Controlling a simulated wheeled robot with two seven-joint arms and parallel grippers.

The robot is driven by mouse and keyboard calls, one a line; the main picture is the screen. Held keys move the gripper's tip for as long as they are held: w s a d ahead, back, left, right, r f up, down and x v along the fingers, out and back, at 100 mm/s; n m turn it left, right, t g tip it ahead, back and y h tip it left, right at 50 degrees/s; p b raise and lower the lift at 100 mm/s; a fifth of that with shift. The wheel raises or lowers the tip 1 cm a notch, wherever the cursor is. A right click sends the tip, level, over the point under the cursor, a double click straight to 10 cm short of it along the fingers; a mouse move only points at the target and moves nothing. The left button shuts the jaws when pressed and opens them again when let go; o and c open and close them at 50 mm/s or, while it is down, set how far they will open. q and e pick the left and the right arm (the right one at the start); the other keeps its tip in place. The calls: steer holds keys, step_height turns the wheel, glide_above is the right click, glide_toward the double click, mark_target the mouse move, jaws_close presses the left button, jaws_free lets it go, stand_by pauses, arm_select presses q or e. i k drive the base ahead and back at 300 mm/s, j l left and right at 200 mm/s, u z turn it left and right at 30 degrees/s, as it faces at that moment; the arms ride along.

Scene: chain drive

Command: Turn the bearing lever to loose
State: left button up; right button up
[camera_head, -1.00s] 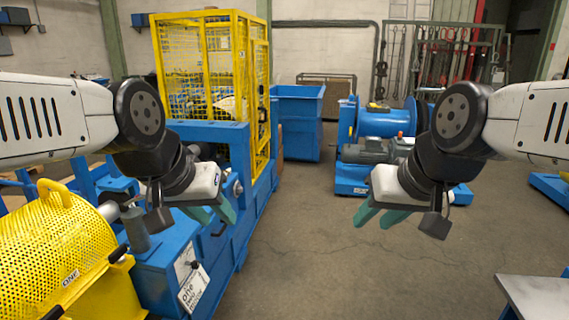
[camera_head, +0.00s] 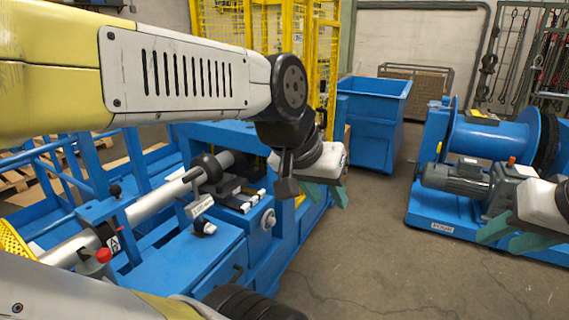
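The blue machine (camera_head: 190,275) on the left carries a long grey shaft (camera_head: 150,205) running into a dark round bearing part (camera_head: 207,168). A black-knobbed lever (camera_head: 204,228) sticks out below a small white tag (camera_head: 199,206). Another black knob (camera_head: 114,190) stands to its left. I cannot tell which is the bearing lever, and no loose marking is readable. My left gripper (camera_head: 324,194) has its green fingers apart and empty, right of the bearing and touching nothing visible. My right gripper (camera_head: 514,237) is at the right edge, fingers apart and empty, in front of the motor unit.
A red button (camera_head: 103,255) sits on the machine's near part. A yellow mesh cage (camera_head: 322,50) and a blue bin (camera_head: 372,120) stand behind. A blue drum winch (camera_head: 492,142) with a grey motor (camera_head: 455,182) stands at right. The floor between is clear.

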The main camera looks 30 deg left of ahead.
mark_target(219, 187)
steer(key=i+u, duration=0.4)
steer(key=i+l+u, duration=0.15)
steer(key=i+u, duration=0.25)
steer(key=i+j+u, duration=0.1)
steer(key=u, duration=0.4)
steer(key=i+u, duration=0.35)
steer(key=u, duration=0.15)
steer(key=i+u, duration=0.25)
steer(key=u, duration=0.2)
steer(key=i+l+u, duration=0.2)
steer(key=u, duration=0.3)
